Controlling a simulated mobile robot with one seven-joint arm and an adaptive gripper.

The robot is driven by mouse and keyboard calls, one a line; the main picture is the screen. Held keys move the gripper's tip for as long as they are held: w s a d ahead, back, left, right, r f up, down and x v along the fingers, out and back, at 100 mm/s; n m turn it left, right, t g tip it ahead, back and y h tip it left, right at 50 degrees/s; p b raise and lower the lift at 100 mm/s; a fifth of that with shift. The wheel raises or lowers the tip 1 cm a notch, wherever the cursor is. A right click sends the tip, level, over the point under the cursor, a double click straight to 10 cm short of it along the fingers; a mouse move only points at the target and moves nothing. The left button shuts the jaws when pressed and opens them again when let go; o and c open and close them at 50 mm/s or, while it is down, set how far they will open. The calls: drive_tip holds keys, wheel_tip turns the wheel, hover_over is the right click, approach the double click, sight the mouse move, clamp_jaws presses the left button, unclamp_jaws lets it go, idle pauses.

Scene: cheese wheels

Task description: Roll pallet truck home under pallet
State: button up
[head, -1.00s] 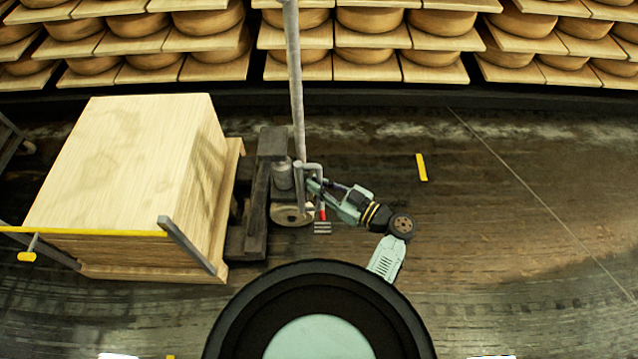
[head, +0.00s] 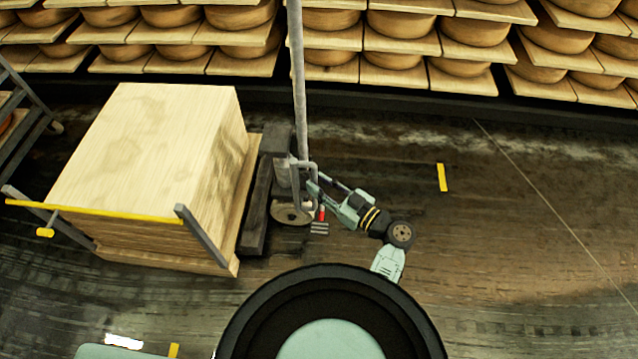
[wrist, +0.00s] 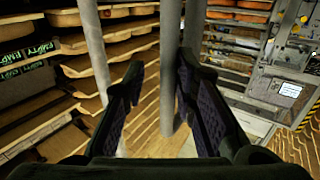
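The pallet truck (head: 255,205) is dark, with a tall grey upright pole (head: 298,80) and a grey handle loop (head: 316,172). Its dark body stands close against the right side of the wooden pallet (head: 160,262), which carries a tall pale wooden stack (head: 150,150). The forks are mostly hidden. My gripper (head: 314,190) is at the handle, low beside the pole. In the wrist view my gripper (wrist: 160,75) has its fingers apart, with a grey post (wrist: 169,100) between or just beyond them, nearer the right finger. A gap shows on its left, and I cannot tell contact.
A yellow bar (head: 95,210) on grey posts stands at the pallet's near side. Shelves of cheese wheels (head: 400,55) line the back. A grey frame (head: 30,105) stands at far left. A yellow floor mark (head: 442,177) lies on open floor to the right.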

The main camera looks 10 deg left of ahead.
drive_tip(key=shift+d, duration=0.25)
drive_tip(key=v, duration=1.1)
drive_tip(key=shift+s+d, duration=0.25)
drive_tip(key=shift+s, duration=0.05)
drive_tip(key=shift+o, duration=0.3)
